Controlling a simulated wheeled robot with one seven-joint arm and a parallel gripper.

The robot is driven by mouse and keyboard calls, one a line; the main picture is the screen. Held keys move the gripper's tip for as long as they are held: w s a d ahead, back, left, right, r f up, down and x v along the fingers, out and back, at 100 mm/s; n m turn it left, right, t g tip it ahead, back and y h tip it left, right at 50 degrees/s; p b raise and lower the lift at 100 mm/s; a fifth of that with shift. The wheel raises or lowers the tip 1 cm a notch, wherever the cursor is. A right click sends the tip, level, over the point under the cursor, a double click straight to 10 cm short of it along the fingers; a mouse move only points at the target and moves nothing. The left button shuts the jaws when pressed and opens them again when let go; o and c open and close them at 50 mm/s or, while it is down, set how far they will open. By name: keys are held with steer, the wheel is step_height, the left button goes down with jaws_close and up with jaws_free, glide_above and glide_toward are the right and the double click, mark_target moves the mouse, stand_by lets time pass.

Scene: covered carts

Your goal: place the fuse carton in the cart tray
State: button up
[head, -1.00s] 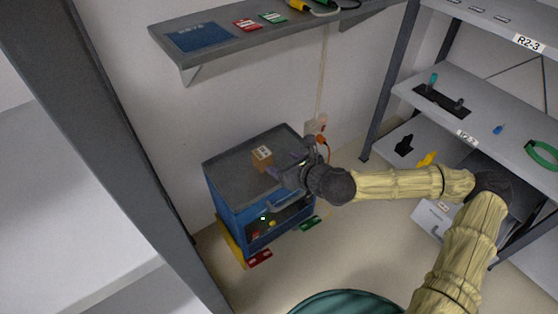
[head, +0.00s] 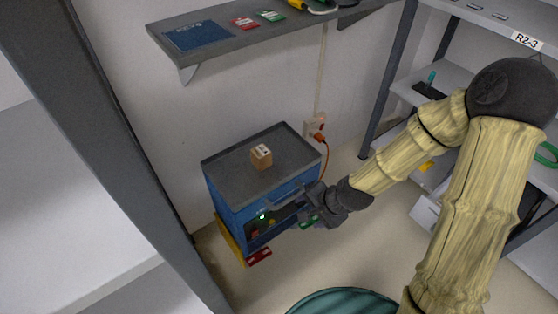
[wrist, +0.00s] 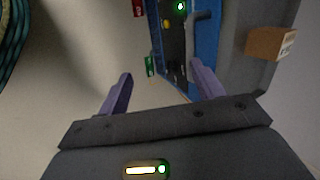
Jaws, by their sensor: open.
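The fuse carton (head: 261,157) is a small brown box with a white label on top. It sits on the grey top tray (head: 228,169) of the blue cart, near the middle. In the wrist view the carton (wrist: 266,43) shows at the right on the cart's tray (wrist: 255,80). My gripper (head: 296,204) is in front of the cart, lower than the tray and apart from the carton. In the wrist view its two purple fingers (wrist: 160,86) stand wide apart with nothing between them.
The blue cart (head: 225,205) has an open front with small items inside. A wall shelf (head: 240,40) hangs above. Grey racks (head: 376,90) stand at the right, and an orange cable (head: 324,150) hangs beside the cart.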

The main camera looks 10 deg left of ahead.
steer(key=s+d+r+n+h, duration=0.2)
steer(key=d+r+n, duration=0.1)
steer(key=d+r, duration=0.3)
steer(key=s+d+r+n+h, duration=0.2)
steer(key=d+r, duration=0.4)
steer(key=d, duration=0.5)
steer(key=shift+s+d+r+n+h, duration=0.15)
steer(key=shift+s+r+n+h, duration=0.25)
steer(key=shift+n, duration=0.5)
